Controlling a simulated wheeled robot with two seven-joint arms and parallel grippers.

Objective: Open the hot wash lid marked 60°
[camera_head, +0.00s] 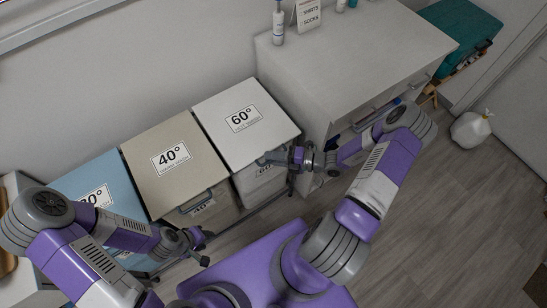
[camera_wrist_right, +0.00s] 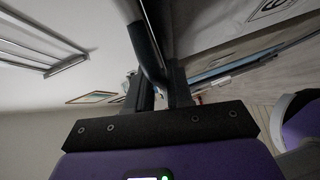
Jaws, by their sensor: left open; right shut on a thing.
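The white lid marked 60° (camera_head: 238,112) lies over the rightmost hamper, between the beige lid and the grey cabinet. It looks shut or nearly so. The hamper's white front (camera_head: 258,187) shows below it with a partly hidden label. My right gripper (camera_head: 263,160) is at the lid's front edge, near its right corner. In the right wrist view the fingers (camera_wrist_right: 160,88) are shut on a dark bar (camera_wrist_right: 150,45), seemingly the lid's handle. My left gripper (camera_head: 205,248) is open and empty, low in front of the 40° hamper.
The beige 40° lid (camera_head: 172,156) and a blue lid (camera_head: 98,190) lie to the left. A grey cabinet (camera_head: 350,60) stands close on the right, with a bottle (camera_head: 278,24) and a sign (camera_head: 307,14) on top. A white bag (camera_head: 471,129) sits on open floor at right.

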